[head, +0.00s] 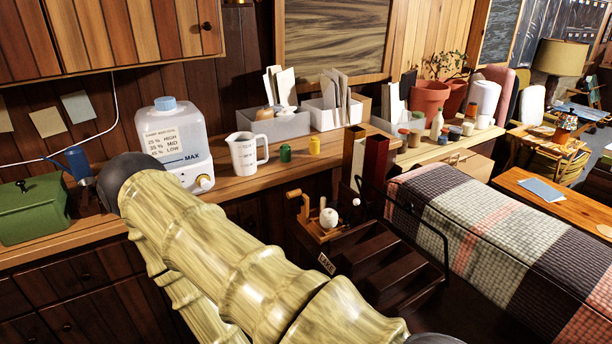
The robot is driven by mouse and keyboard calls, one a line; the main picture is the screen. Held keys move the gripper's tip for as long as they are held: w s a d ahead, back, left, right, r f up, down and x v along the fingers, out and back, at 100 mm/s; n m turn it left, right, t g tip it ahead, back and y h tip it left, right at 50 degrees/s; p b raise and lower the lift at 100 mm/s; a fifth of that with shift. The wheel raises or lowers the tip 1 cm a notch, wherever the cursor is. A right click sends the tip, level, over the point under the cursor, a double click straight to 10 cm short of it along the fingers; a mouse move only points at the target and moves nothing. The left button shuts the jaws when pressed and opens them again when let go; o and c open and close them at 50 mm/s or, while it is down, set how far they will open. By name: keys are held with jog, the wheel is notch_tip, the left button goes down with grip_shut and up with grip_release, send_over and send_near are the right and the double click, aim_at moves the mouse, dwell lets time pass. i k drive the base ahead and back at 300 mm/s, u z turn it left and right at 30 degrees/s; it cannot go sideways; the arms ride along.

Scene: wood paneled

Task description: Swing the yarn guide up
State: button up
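A small wooden winder (304,219) with an upright handle at its left stands in the middle of the view, just past my arm. A white ball (329,217) sits on it. A smaller white ball (356,202) is just to the right. A thin black rod (420,222) runs from near the small ball to the right and bends down at its far end. I cannot tell for certain which part is the yarn guide. My pale, bamboo-patterned arm crosses the lower left, bent at a dark joint. My gripper is out of view.
A dark stepped stand (385,262) lies below the rod. Two tall open boxes, including a red one (375,160), stand behind. The counter holds a water jug (172,145), a measuring cup (245,152) and a green box (32,212). A plaid-covered bench (500,235) is at the right.

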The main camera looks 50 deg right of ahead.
aim_at(357, 201)
jog(key=u, duration=0.1)
jog(key=k, duration=0.5)
jog(key=z, duration=1.05)
jog(key=i, duration=0.3)
